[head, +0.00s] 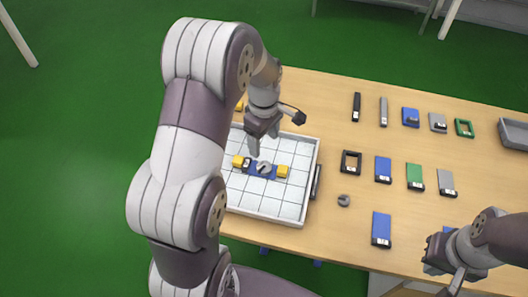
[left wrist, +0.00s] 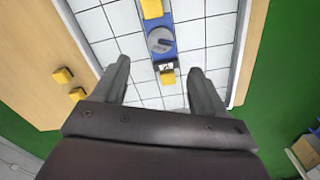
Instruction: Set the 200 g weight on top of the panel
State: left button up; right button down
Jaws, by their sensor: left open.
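A blue panel (head: 264,176) lies across two yellow blocks (head: 282,172) on the white tiled tray. A round grey weight (head: 263,167) rests on top of the panel near its middle; its marking is too small to read. The left wrist view also shows the weight (left wrist: 160,41) on the blue panel (left wrist: 163,18), with a small black-and-white tag near one end. My left gripper (head: 263,142) is open and empty above the tray, just behind the weight and apart from it. My right gripper (head: 446,268) is at the lower right, its fingers apparently spread with nothing seen between them.
The tray's rim (head: 319,160) surrounds the tiles. A second small grey round piece (head: 343,200) lies on the wooden table (head: 330,100) right of the tray. A grey bin (head: 514,133) sits at the right edge.

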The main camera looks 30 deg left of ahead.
pick_arm(q)
jog(key=s+d+r+m+t, duration=0.1)
jog(key=s+d+m, duration=0.3)
jog(key=s+m, duration=0.35)
jog(key=s+d+r+m, duration=0.1)
jog(key=s+d+m, duration=0.4)
jog(key=m, duration=0.4)
jog(key=r+p, duration=0.3)
jog(key=s+r+p, duration=0.1)
jog(key=shift+s+a+r+p, duration=0.1)
jog(key=shift+a+r+p, duration=0.05)
jog(key=shift+a+p, duration=0.2)
